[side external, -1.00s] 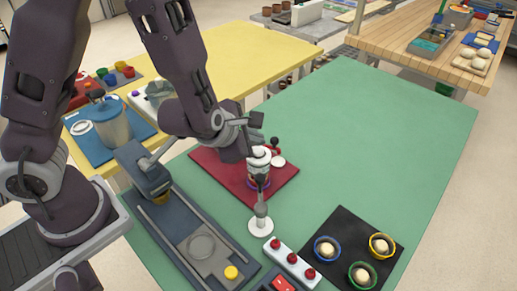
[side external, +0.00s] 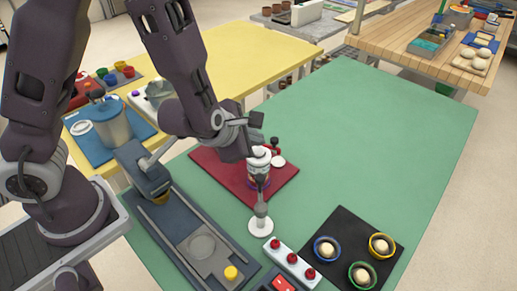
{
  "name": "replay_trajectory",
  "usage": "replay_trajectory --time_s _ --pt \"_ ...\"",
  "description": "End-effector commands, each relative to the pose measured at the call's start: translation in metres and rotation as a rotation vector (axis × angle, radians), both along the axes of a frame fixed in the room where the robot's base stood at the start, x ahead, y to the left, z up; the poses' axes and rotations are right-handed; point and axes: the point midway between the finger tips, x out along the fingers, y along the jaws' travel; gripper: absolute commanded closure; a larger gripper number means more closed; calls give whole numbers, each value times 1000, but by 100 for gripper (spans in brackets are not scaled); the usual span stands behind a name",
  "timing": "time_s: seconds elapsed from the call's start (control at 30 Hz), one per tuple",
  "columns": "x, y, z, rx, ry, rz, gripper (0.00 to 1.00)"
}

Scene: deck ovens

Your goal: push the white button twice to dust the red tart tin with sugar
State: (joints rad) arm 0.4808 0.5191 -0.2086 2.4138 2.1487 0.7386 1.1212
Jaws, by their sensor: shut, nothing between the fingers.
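My gripper (side external: 260,142) is shut and empty. It is above a small white-topped device (side external: 259,161) on the dark red mat (side external: 222,174). I cannot tell whether its fingertips touch the device. A small white disc (side external: 278,161) sits just right of the device, with a red part above it. I cannot tell for sure which white part is the button. Coloured rings (side external: 259,181) show low on the device, partly hidden by a grey jointed stand (side external: 261,208) with a white base. I cannot make out a red tart tin; the hand and stand hide part of this area.
A white bar with red knobs (side external: 291,264) lies in front. A black mat (side external: 343,232) holds blue, yellow and green tins with pale contents. A grey-blue machine with a yellow button (side external: 231,273) lies left. The green table (side external: 390,130) is clear at back right.

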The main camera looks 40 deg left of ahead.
Motion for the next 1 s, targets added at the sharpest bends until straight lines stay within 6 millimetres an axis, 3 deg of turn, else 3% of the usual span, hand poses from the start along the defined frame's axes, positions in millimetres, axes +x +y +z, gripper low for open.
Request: replay_trajectory --time_s 1.0 --pt "0 0 -9 0 0 0 100"
